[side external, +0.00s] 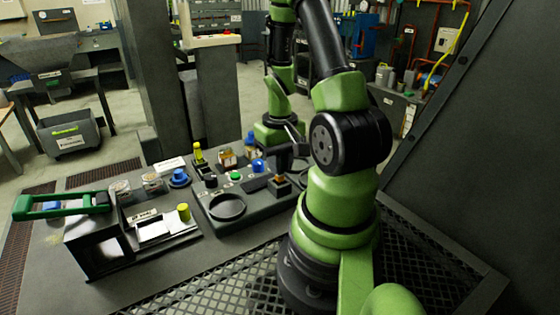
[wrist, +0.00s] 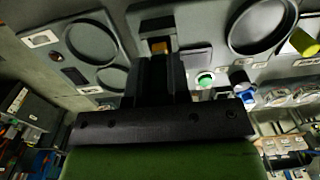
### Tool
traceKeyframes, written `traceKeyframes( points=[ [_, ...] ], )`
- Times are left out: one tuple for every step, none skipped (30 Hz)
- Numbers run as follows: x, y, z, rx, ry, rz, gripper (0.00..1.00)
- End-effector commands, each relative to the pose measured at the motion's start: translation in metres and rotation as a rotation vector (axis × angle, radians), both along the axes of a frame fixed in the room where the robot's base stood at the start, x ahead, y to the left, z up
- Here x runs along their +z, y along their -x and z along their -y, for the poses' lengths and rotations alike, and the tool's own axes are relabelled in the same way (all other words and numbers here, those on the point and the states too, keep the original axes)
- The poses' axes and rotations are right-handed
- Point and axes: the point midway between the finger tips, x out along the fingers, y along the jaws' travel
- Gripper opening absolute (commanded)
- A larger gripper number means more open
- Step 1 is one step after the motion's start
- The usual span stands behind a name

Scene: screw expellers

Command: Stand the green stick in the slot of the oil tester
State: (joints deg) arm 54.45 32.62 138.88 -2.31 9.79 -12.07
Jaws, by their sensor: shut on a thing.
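My gripper (wrist: 157,58) points down over the grey console, its dark fingers close together; it also shows in the side view (side external: 284,163). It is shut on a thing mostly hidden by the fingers. A small orange patch (wrist: 160,47) shows at the fingertips; in the side view this orange part (side external: 279,180) sits at a small dark block (side external: 280,189) on the console, just below the gripper. I cannot tell if that block is the oil tester. No green stick can be clearly made out; a round green piece (side external: 235,175) on the console looks like a button.
The console has a round dark recess (side external: 227,207) at its front. A blue knob (side external: 258,166), another blue part (side external: 179,177) and a yellow-topped bottle (side external: 198,152) stand around it.

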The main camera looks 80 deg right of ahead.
Motion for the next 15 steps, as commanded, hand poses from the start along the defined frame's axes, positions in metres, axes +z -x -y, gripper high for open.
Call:
traceKeyframes(
  points=[
    [0.000, 0.000, 0.000, 0.000, 0.000, 0.000, 0.00],
    [0.000, 0.000, 0.000, 0.000, 0.000, 0.000, 0.00],
    [-0.001, 0.000, 0.000, 0.000, 0.000, 0.000, 0.00],
    [-0.001, 0.000, 0.000, 0.000, 0.000, 0.000, 0.00],
    [-0.002, 0.000, 0.000, 0.000, 0.000, 0.000, 0.00],
    [-0.003, 0.000, 0.000, 0.001, 0.000, 0.000, 0.00],
    [-0.003, 0.000, 0.000, 0.001, 0.000, 0.000, 0.00],
    [-0.004, 0.000, 0.000, 0.001, 0.000, 0.000, 0.00],
    [-0.006, 0.000, 0.000, 0.001, -0.001, -0.001, 0.00],
    [-0.007, 0.000, 0.000, 0.001, -0.001, -0.001, 0.00],
    [-0.008, 0.000, 0.000, 0.001, -0.001, -0.001, 0.00],
    [-0.009, 0.000, 0.000, 0.001, -0.001, -0.001, 0.00],
    [-0.010, 0.000, 0.000, 0.001, 0.000, 0.000, 0.00],
    [-0.011, 0.000, 0.000, 0.001, 0.000, 0.000, 0.00],
    [-0.012, 0.000, 0.000, 0.000, -0.001, -0.001, 0.00]
  ],
)
